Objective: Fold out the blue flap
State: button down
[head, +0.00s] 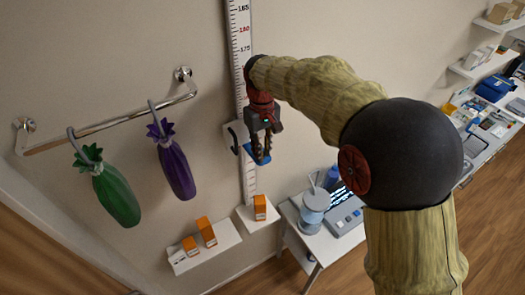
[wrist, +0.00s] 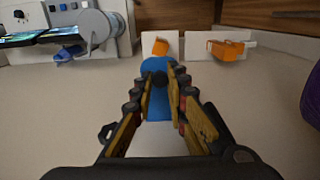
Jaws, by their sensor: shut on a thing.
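A white ruler strip with black and red marks (head: 240,40) runs up the wall in the head view. A white slider (head: 236,134) sits on it, partly behind my gripper. The blue flap (head: 250,151) is at the slider, and it also shows in the wrist view (wrist: 158,104) between my fingers. My gripper (head: 262,149) points down at the wall from the right and is shut on the blue flap. In the wrist view, my gripper (wrist: 160,80) has its fingers on both sides of the flap. The flap's hinge is hidden.
Green (head: 116,195) and purple (head: 176,170) bottle-shaped things hang from a metal rail (head: 110,125) at left. Small wall shelves (head: 215,247) with orange boxes (head: 206,231) sit below. A white table (head: 335,235) with a grey device stands at lower right. The wall around the ruler is mostly clear.

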jog(key=c, duration=1.8)
grip_release()
jog(key=shift+o, duration=0.2)
notch_tip(320, 180, up, 12)
jog(key=shift+w+a, duration=0.1)
jog(key=shift+w, duration=0.05)
